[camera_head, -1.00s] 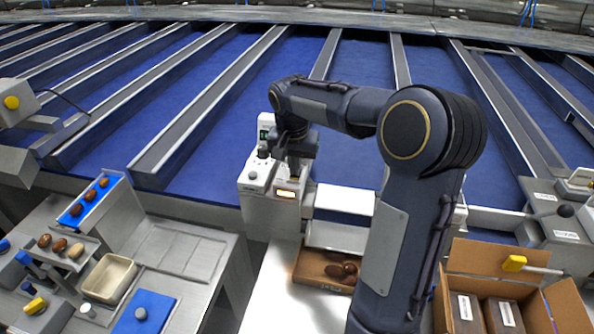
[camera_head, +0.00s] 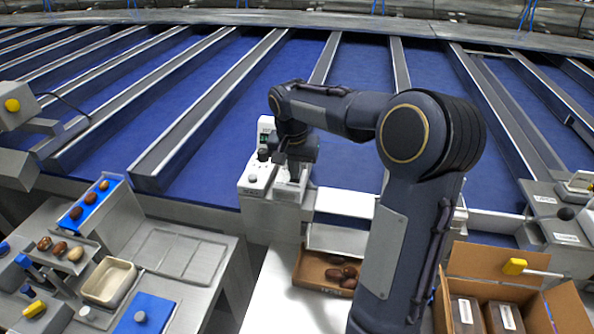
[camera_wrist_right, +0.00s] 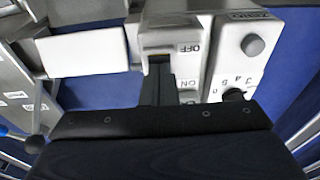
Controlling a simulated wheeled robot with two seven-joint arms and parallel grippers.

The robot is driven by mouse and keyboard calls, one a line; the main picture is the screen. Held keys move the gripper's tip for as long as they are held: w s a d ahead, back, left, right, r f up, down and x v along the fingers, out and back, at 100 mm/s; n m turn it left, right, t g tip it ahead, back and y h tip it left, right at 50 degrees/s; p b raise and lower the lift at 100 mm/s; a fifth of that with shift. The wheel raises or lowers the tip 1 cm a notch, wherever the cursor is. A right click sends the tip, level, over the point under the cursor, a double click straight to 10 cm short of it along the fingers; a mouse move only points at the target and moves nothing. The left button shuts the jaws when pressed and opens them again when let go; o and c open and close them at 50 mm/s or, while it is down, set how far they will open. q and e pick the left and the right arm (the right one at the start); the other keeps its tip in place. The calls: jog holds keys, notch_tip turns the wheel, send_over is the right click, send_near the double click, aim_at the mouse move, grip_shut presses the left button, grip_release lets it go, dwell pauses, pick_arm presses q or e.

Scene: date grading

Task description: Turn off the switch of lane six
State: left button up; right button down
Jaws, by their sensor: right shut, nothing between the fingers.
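A white control box (camera_head: 256,190) stands at the near edge of the blue lanes, left of my right arm. In the right wrist view it (camera_wrist_right: 222,75) carries printed OFF and ON labels, a grey round button (camera_wrist_right: 253,45) and a dark knob (camera_wrist_right: 235,96) beside printed numbers. My right gripper (camera_head: 284,172) is over the front right part of the box. In the wrist view its shut fingers (camera_wrist_right: 158,62) are beside the OFF and ON labels, with nothing between them. They hide much of the switch; its position and contact cannot be told. My left gripper is out of view.
An open carton (camera_head: 480,255) with dark packs stands at the right. A brown tray (camera_head: 308,274) of dates lies near my right arm. A grey bench (camera_head: 185,250) with a cream bin (camera_head: 108,280) is at the left. Another control unit (camera_head: 560,225) is at the far right.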

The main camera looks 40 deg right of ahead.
jog(key=shift+r+p, duration=0.25)
jog(key=shift+p, duration=0.3)
jog(key=shift+a+r+p, duration=0.1)
jog(key=shift+r+p, duration=0.6)
jog(key=shift+r, duration=0.15)
jog(key=shift+r+p, duration=0.65)
jog(key=shift+r, duration=0.15)
jog(key=shift+r+p, duration=0.5)
jog(key=shift+r, duration=0.6)
